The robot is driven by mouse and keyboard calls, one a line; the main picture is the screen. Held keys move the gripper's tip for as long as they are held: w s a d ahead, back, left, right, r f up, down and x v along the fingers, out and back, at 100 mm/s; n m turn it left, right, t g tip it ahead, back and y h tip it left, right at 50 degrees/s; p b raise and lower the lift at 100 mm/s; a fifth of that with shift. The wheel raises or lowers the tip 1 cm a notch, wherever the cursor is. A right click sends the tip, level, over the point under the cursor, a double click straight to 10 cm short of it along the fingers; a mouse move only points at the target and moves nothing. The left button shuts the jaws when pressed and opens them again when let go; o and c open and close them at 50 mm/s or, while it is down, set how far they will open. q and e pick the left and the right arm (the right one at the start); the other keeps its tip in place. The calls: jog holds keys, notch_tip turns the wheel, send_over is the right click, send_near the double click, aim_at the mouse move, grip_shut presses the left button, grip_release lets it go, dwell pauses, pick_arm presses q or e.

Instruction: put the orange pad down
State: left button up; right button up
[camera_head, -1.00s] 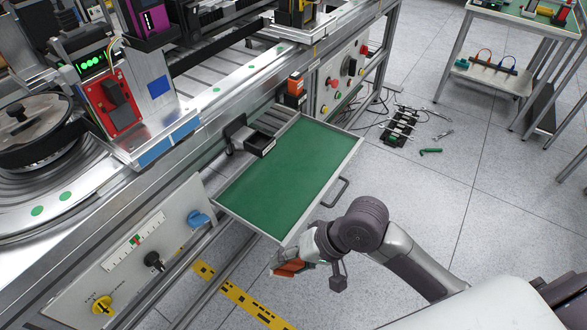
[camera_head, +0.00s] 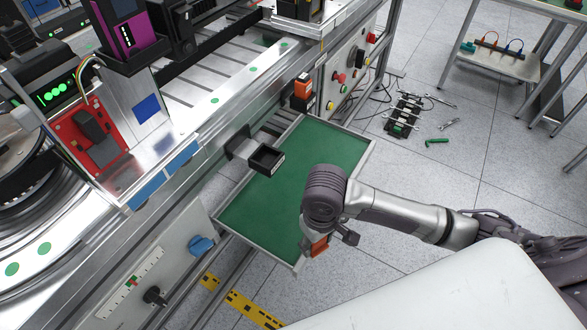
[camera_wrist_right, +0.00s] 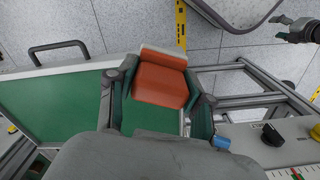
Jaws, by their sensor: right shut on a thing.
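The orange pad (camera_head: 320,246) is at the near right edge of the green-lined drawer tray (camera_head: 262,212) in the head view, partly hidden by my right wrist. In the right wrist view the orange pad (camera_wrist_right: 161,82), with a pale strip at its far end, sits between the two fingers of my right gripper (camera_wrist_right: 160,88). My right gripper (camera_head: 313,243) is shut on it. The pad overlaps the tray's edge in the picture; I cannot tell whether it touches. My left gripper (camera_wrist_right: 298,30) seems to show at the wrist view's upper right corner, too small to read.
A black open box (camera_head: 266,160) on a bracket juts over the tray's left side. An orange-and-black block (camera_head: 303,90) stands at the tray's far end. The green tray surface is otherwise bare. A control panel (camera_head: 150,275) with knobs lies at lower left; tools (camera_head: 405,115) lie on the floor.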

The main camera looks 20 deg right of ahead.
jog(key=w+a+f, duration=0.1)
jog(key=w+f, duration=0.1)
jog(key=w, duration=0.1)
jog(key=w+a+f+b, duration=0.1)
jog(key=w+f, duration=0.1)
jog(key=w, duration=0.2)
jog(key=w+a+f, duration=0.1)
jog(key=w+f, duration=0.1)
jog(key=w, duration=0.1)
jog(key=shift+w+a+f+b, duration=0.2)
jog(key=shift+a+f+b, duration=0.05)
jog(key=shift+a+b, duration=0.1)
jog(key=shift+w+f, duration=0.15)
jog(key=shift+w, duration=0.15)
jog(key=shift+f, duration=0.45)
notch_tip(320, 180, down, 3)
jog(key=shift+f+b, duration=0.1)
jog(key=shift+b, duration=0.25)
jog(key=o, duration=1.4)
pick_arm(q)
jog(key=shift+s+a+f, duration=0.1)
jog(key=shift+s+f, duration=0.2)
jog(key=shift+f, duration=0.35)
jog(key=shift+s+f, duration=0.25)
jog(key=shift+f, duration=0.35)
jog(key=shift+r+p, duration=0.85)
jog(key=shift+p, duration=0.05)
pick_arm(e)
notch_tip(320, 180, up, 12)
